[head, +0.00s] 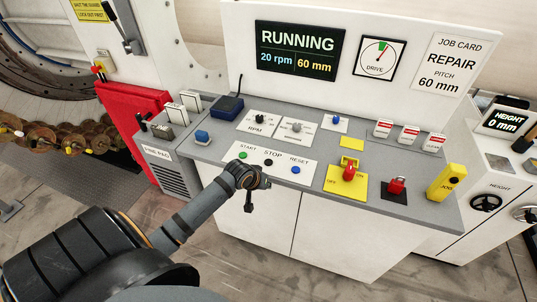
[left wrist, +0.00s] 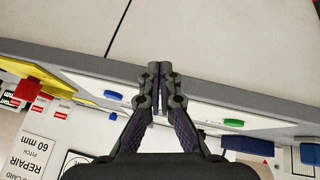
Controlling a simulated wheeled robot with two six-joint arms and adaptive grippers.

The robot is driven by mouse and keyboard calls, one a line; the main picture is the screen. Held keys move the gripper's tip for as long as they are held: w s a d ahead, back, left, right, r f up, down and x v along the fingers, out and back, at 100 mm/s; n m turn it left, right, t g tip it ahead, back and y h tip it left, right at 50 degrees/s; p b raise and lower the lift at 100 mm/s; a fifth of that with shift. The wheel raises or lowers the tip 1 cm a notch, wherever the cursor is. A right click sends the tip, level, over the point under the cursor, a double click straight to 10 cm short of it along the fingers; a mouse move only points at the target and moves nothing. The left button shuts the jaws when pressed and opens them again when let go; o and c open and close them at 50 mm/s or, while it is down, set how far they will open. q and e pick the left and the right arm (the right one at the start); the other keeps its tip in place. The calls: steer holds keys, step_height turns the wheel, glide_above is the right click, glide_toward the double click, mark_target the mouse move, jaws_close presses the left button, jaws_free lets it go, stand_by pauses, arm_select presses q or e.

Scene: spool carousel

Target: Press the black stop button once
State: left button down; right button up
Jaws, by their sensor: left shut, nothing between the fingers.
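The black stop button (head: 268,162) sits on a white label plate under the word STOP, between the green start button (head: 243,155) and the blue reset button (head: 295,170). My left gripper (head: 248,208) is shut and empty, pointing down near the console's front edge, just nearer than the plate. In the left wrist view, the shut fingertips (left wrist: 160,72) lie between the blue reset button (left wrist: 115,96) and the green start button (left wrist: 233,122); the black button is hidden behind the fingers there. My right gripper is out of view.
The display (head: 298,50) reads RUNNING, 20 rpm, 60 mm.

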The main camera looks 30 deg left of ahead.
arm_select(q)
step_height(320, 180, up, 6)
steer(key=w+r, duration=0.1)
steer(key=w, duration=0.1)
step_height(320, 180, up, 6)
steer(key=r+n+t, duration=0.1)
steer(key=n+t, duration=0.1)
steer(key=n, duration=0.2)
glide_above(267, 163)
step_height(267, 163, down, 7)
steer(key=b, duration=0.8)
steer(key=shift+f, duration=1.25)
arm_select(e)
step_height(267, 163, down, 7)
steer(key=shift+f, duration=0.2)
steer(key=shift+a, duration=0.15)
arm_select(q)
steer(key=shift+f, duration=0.1)
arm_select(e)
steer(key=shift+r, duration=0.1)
